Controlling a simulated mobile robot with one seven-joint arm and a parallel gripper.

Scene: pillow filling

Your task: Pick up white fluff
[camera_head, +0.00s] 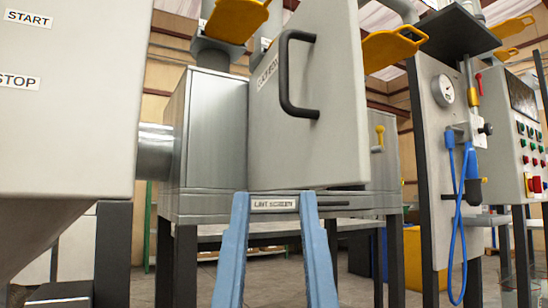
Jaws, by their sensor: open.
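No white fluff shows in the head view. My gripper (274,200) is at the bottom middle, its two light blue fingers pointing up and away with a clear gap between them. It is open and I see nothing between the fingers. The fingertips overlap the picture of a grey metal machine (208,140), by a label strip that seems to read "LINT SCREEN" (274,203). The machine's front panel, or door (330,140), has a black handle (287,75) and stands at an angle. The inside of the machine is hidden.
A large grey hopper machine (70,110) with START and STOP labels fills the left. At the right stand a panel with a gauge (442,90) and blue hose (457,225), and a button panel (528,145). Yellow paddle-shaped plates (393,47) stick out above. Dark legs (186,265) stand below.

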